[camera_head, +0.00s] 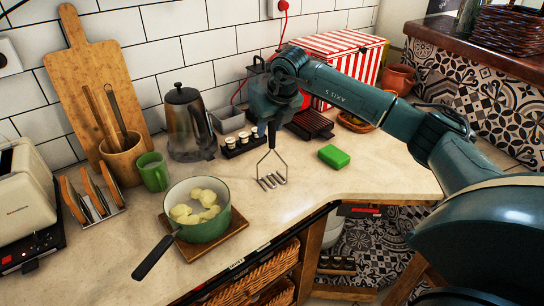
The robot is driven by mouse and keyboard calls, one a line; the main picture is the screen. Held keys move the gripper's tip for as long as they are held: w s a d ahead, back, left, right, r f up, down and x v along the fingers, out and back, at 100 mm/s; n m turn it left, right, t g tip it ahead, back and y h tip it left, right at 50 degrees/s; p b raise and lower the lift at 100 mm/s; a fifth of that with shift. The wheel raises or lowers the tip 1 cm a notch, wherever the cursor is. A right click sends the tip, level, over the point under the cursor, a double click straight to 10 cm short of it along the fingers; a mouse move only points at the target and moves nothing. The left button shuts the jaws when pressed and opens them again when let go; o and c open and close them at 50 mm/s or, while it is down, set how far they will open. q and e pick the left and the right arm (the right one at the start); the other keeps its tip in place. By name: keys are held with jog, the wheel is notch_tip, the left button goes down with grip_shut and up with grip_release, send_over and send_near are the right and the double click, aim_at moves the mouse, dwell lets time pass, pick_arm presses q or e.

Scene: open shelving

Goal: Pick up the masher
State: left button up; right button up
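The masher (268,166) is upright, with a dark handle at the top and a wire mashing head at the bottom. Its head is at or just above the pale counter, right of the green pot; I cannot tell if it touches. My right gripper (272,122) points down at the top of the masher's handle. The gripper's fingers and the handle are both dark and overlap, so I cannot see whether the fingers are closed on it. My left gripper is not in view.
A green pot (205,229) with peeled potatoes stands on a wooden board, its black handle pointing front left. A green block (334,156) lies right of the masher. A small rack of jars (243,145) and a metal kettle (187,122) stand behind left. The counter's front edge is close.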

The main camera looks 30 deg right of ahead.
grip_shut()
